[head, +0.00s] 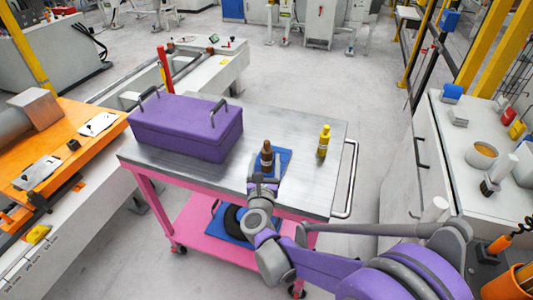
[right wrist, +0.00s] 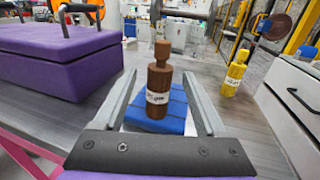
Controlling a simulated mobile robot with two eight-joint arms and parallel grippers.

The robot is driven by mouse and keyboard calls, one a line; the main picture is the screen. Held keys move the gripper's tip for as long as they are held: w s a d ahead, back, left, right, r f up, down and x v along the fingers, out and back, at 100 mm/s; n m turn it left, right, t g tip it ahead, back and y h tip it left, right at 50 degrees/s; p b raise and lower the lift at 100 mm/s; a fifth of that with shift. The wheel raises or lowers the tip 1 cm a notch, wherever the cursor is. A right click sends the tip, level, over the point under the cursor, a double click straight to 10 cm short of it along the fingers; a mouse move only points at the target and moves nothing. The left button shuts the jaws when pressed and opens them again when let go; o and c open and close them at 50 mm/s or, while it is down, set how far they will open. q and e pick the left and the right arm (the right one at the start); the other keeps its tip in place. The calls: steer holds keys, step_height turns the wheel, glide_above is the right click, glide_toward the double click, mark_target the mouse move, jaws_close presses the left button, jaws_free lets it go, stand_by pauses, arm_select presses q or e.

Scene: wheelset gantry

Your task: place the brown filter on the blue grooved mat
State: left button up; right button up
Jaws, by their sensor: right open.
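The brown filter (head: 266,156) stands upright on the blue grooved mat (head: 284,163) on top of the pink cart. In the right wrist view the brown filter (right wrist: 158,90) has a white label, and the blue mat (right wrist: 179,112) shows under and around its base. My right gripper (head: 264,180) is open at the near side of the filter. In the right wrist view its two fingers (right wrist: 159,76) lie to either side of the filter, with gaps visible on both sides. Part of the mat is hidden behind the filter and gripper. My left gripper is not in view.
A purple box (head: 187,127) with dark handles stands left on the cart's metal top (head: 300,190). A yellow bottle-like piece (head: 323,141) stands right of the mat. The cart has a rail (head: 348,180) at its right edge. A white cabinet (head: 425,160) stands farther right.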

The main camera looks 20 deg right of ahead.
steer(key=s+a+n+g+y, duration=0.1)
steer(key=s+a+n+y, duration=0.5)
steer(key=n, duration=0.6)
steer(key=s+a+n+g+y, duration=0.15)
steer(key=s+n+y, duration=0.25)
steer(key=s+n, duration=0.6)
steer(key=s+d+f+n+g+h, duration=0.2)
steer(key=s+d+f+n+g, duration=0.2)
steer(key=s+n, duration=0.4)
steer(key=s+d+f+n+g+h, duration=0.2)
steer(key=s+d+f+n+g, duration=0.3)
steer(key=s+n, duration=0.3)
steer(key=shift+d+f+n, duration=0.55)
steer(key=shift+f+n, duration=0.35)
steer(key=shift+s+g, duration=0.1)
steer(key=shift+g, duration=0.15)
steer(key=r+p, duration=0.2)
steer(key=w+r+p, duration=0.1)
steer(key=r+p, duration=0.1)
steer(key=r, duration=0.1)
steer(key=shift+r+p, duration=0.3)
